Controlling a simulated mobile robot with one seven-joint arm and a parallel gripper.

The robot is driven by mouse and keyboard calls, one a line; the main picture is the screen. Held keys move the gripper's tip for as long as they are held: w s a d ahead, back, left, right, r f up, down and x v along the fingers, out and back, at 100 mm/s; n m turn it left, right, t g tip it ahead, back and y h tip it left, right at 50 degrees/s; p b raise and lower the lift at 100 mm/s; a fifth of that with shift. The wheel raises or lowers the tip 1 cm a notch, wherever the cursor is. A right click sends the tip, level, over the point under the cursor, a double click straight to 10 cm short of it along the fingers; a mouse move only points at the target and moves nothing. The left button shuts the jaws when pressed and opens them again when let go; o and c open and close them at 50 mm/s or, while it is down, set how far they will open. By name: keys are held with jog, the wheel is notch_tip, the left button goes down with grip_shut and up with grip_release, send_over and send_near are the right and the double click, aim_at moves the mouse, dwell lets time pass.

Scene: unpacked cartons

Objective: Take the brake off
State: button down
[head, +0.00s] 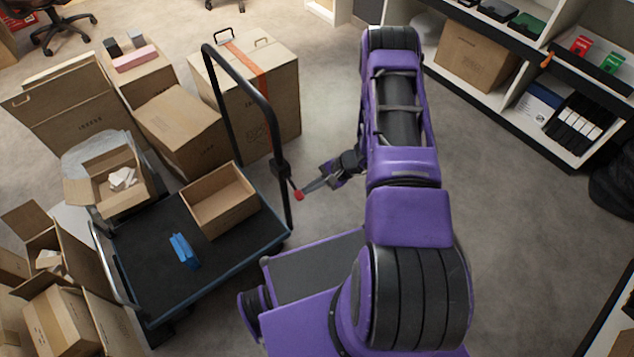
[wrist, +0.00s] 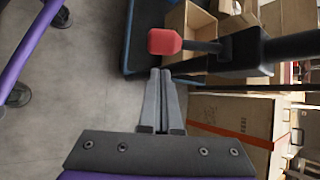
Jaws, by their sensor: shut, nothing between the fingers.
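The brake lever is a short black rod with a red knob (head: 298,194), mounted on the upright of the black cart handle (head: 246,82). In the wrist view the red knob (wrist: 164,42) is at the upper middle, and its rod runs right into a black clamp block (wrist: 243,52) on the handle tube. My gripper (head: 308,188) is shut and empty, just right of the knob in the head view. In the wrist view the closed fingertips (wrist: 160,72) point at the knob from just below it. I cannot tell whether they touch it.
The platform cart (head: 140,278) carries an open carton (head: 220,200) and a blue item (head: 184,250). Several cartons crowd its left and far sides, with a tall strapped carton (head: 285,100) behind the handle. Shelving (head: 500,95) stands at the upper right. Floor right of my arm is clear.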

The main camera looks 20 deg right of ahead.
jog(key=shift+s+a+r, duration=0.4)
jog(key=shift+s+r, duration=0.15)
jog(key=shift+r, duration=0.05)
jog(key=shift+s+d+r+m+g+h, duration=0.1)
jog(key=shift+s+r+m+g+h, duration=0.15)
jog(key=shift+r+m+g+h, duration=0.45)
dwell(0.4)
notch_tip(320, 180, up, 5)
jog(key=g+b, duration=0.1)
jog(key=g, duration=0.2)
jog(key=m+g+h+b, duration=0.1)
jog(key=g, duration=0.2)
jog(key=shift+w+m, duration=0.15)
jog(key=shift+m, duration=0.15)
jog(key=shift+r, duration=0.15)
jog(key=shift+r+p, duration=0.4)
jog(key=shift+r, duration=0.25)
